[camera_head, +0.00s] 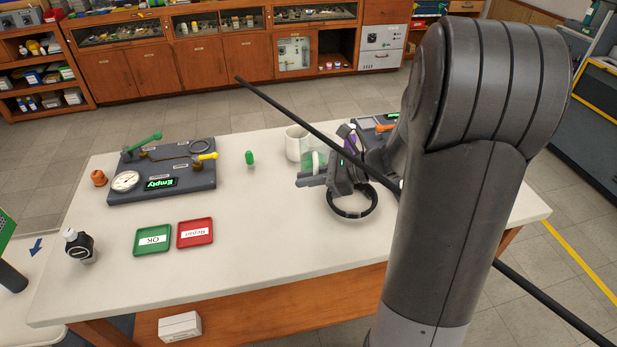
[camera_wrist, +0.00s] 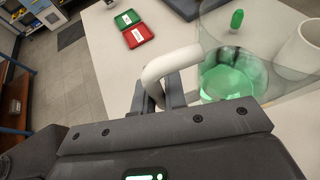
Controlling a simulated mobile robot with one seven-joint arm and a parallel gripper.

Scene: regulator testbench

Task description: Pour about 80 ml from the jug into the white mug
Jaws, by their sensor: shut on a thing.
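The jug (camera_wrist: 222,72) is clear with green liquid low inside and a white handle (camera_wrist: 170,64). My gripper (camera_wrist: 160,98) is shut on that handle in the wrist view. In the head view my gripper (camera_head: 312,180) partly hides the jug (camera_head: 313,160). The white mug (camera_head: 294,142) stands upright on the table just behind and left of the jug. It also shows at the right edge of the wrist view (camera_wrist: 305,50), cut off. I cannot tell whether the jug touches the table or how far it tilts. The mug's contents are hidden.
The pale table (camera_head: 250,255) has a clear front middle. A green tray (camera_head: 153,240), a red tray (camera_head: 195,233) and a dark bottle (camera_head: 79,246) stand left. A gauge board (camera_head: 165,180) lies behind them. A small green item (camera_head: 249,158) stands left of the mug.

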